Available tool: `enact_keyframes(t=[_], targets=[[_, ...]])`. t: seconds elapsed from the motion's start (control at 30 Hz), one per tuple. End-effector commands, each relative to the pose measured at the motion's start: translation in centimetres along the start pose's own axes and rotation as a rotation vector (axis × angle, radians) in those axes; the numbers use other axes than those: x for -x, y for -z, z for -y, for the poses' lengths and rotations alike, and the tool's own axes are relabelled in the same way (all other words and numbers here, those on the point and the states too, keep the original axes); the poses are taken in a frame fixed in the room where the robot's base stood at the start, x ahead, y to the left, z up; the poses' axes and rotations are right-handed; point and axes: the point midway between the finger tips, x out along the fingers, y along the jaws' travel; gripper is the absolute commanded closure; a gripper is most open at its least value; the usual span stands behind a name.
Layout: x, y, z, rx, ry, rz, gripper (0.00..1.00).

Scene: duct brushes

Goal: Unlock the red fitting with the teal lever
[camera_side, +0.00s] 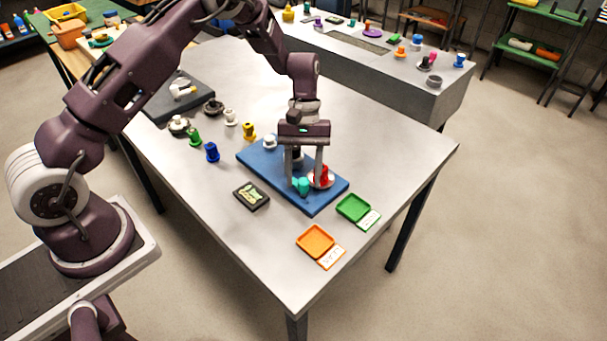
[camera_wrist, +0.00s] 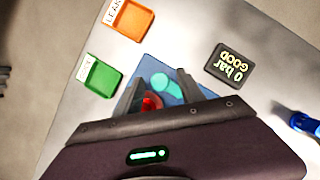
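The red fitting (camera_side: 323,178) stands on a pale round base near the right end of a blue board (camera_side: 270,168). The teal lever (camera_side: 302,186) is just left of it in the side view. My gripper (camera_side: 304,178) points down over this end of the board, its two fingers spread apart. In the wrist view, the red fitting (camera_wrist: 150,103) and the teal lever (camera_wrist: 166,84) show in the gap between the fingertips (camera_wrist: 160,88). My gripper body hides part of the fitting. I see nothing clamped; whether a finger touches the lever cannot be told.
A dark display (camera_wrist: 231,65) reading "0 bar GOOD" lies beside the board. An orange tray (camera_side: 315,241) and a green tray (camera_side: 353,207), with label cards, lie toward the front right. Several coloured fittings, including a blue one (camera_side: 212,152), stand left.

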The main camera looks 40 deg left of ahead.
Motion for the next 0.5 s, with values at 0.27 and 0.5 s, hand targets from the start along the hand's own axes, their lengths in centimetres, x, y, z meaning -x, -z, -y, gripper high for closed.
enact_keyframes(t=[0.27, 0.5], targets=[[2.7, 0.1, -0.1, -0.001, -0.003, -0.005, 0.54], [6.7, 0.0, 0.0, -0.001, -0.001, -0.002, 0.54]])
